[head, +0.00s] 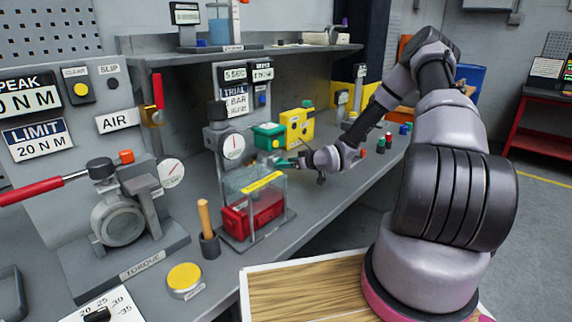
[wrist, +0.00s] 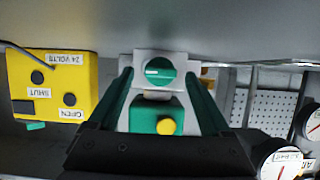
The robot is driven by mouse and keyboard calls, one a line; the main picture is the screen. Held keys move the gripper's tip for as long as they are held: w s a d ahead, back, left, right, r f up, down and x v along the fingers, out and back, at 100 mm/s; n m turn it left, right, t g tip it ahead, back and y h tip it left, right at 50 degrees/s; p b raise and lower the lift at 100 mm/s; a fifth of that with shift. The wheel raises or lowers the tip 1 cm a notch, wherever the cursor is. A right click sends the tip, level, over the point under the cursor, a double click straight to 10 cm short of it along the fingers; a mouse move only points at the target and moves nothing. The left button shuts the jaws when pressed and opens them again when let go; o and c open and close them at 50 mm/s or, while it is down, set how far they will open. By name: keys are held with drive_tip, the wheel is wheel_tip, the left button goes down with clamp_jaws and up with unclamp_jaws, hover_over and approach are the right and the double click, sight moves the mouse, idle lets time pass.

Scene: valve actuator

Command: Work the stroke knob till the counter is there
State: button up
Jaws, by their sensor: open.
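A round green knob (wrist: 158,71) with a white line across it is mounted on a pale plate in the wrist view. I cannot read a label naming it the stroke knob. My gripper (wrist: 160,80) is open, with one green finger on each side of the knob and visible gaps between. In the head view my gripper (head: 288,162) is beside the clear-covered rig, and the knob cannot be made out there. Small dark displays (head: 235,73) stand on the panel above the rig. Which one is the counter, and its reading, I cannot tell.
A green box with a yellow button (wrist: 157,115) sits close by the knob. A yellow control box (wrist: 55,82) is to the left. The clear guard (head: 255,182) and red block (head: 252,215) stand near my gripper. A wooden-handled tool (head: 204,217) stands in front.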

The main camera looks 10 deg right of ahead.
drive_tip(key=v, duration=1)
drive_tip(key=shift+s, duration=0.1)
drive_tip(key=shift+f, duration=0.1)
drive_tip(key=shift+d+r+g+h, duration=0.3)
drive_tip(key=shift+d+r, duration=0.1)
drive_tip(key=shift+r, duration=0.05)
drive_tip(key=s+d+r+m+g+h, duration=0.1)
drive_tip(key=s+d+r+m+h, duration=0.15)
drive_tip(key=r, duration=0.45)
drive_tip(key=s+d+r+m+g+h, duration=0.1)
drive_tip(key=s+r+h, duration=0.25)
drive_tip(key=r, duration=0.35)
drive_tip(key=s+d+r+m+g+h, duration=0.15)
drive_tip(key=s+r, duration=0.25)
drive_tip(key=r, duration=0.4)
drive_tip(key=s+a+r+m+y, duration=0.1)
drive_tip(key=s+a+r+m, duration=0.2)
drive_tip(key=s+r, duration=0.3)
drive_tip(key=s+a+r+m+y, duration=0.1)
drive_tip(key=s+a+r+m, duration=0.2)
drive_tip(key=s+r, duration=0.4)
drive_tip(key=s, duration=0.8)
drive_tip(key=shift+s+a+r, duration=0.15)
drive_tip(key=shift+s+a, duration=0.25)
drive_tip(key=shift+t, duration=0.25)
idle(1.4)
